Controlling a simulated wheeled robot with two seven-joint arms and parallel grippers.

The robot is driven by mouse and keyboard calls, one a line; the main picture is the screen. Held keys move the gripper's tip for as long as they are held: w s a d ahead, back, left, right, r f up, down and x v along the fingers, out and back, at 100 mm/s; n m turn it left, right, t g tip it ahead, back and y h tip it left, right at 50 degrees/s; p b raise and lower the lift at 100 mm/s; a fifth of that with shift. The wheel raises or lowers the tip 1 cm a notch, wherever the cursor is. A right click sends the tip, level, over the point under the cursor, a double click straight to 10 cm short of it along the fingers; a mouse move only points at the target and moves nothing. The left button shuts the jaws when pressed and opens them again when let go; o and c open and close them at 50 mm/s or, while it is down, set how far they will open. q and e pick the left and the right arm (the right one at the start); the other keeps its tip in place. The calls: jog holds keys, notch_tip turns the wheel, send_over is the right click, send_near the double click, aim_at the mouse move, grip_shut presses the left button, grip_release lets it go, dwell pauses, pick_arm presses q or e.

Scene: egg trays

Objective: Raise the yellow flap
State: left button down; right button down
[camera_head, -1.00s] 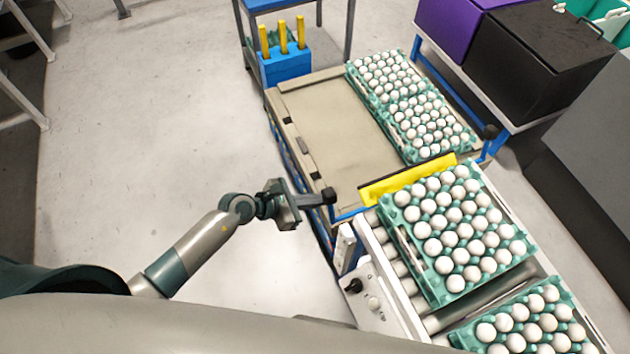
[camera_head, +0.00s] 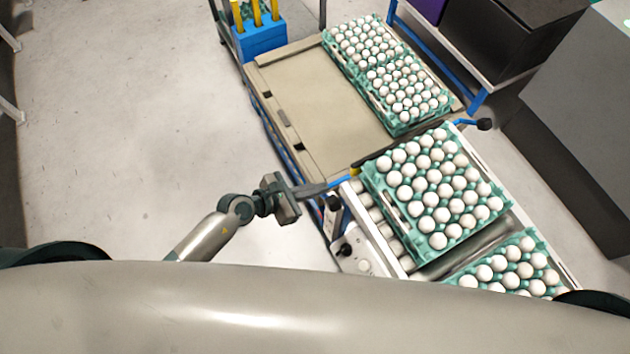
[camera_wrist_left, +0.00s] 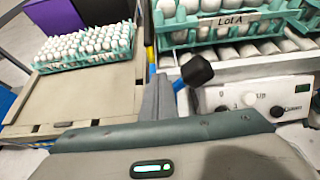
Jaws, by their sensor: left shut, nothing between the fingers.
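Only a small piece of the yellow flap (camera_head: 354,171) shows in the head view, at the gap between the beige table and the roller conveyor. The rest is hidden or too narrow to see behind the egg tray. A blue lever with a black knob (camera_wrist_left: 197,70) stands at the flap's near end. Another black knob (camera_head: 484,124) on a blue bar is at the far end. My left gripper (camera_head: 322,187) is shut and empty beside the near lever. In the wrist view its fingers (camera_wrist_left: 158,96) are left of the knob; contact is unclear. My right gripper is out of view.
An egg tray (camera_head: 410,225) sits on the conveyor beside the gap, with another tray (camera_head: 455,286) nearer me. More egg trays (camera_head: 400,133) stand on the far side of the beige table (camera_head: 310,100), whose left part is bare. A control box (camera_wrist_left: 240,98) adjoins the near lever.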

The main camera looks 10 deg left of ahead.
pick_arm(q)
jog(key=shift+a, duration=0.15)
jog(key=s+a+b, duration=0.2)
jog(key=s+a, duration=0.1)
jog(key=a, duration=0.6)
jog(key=shift+s+a, duration=0.15)
jog(key=shift+s, duration=0.25)
dwell(0.6)
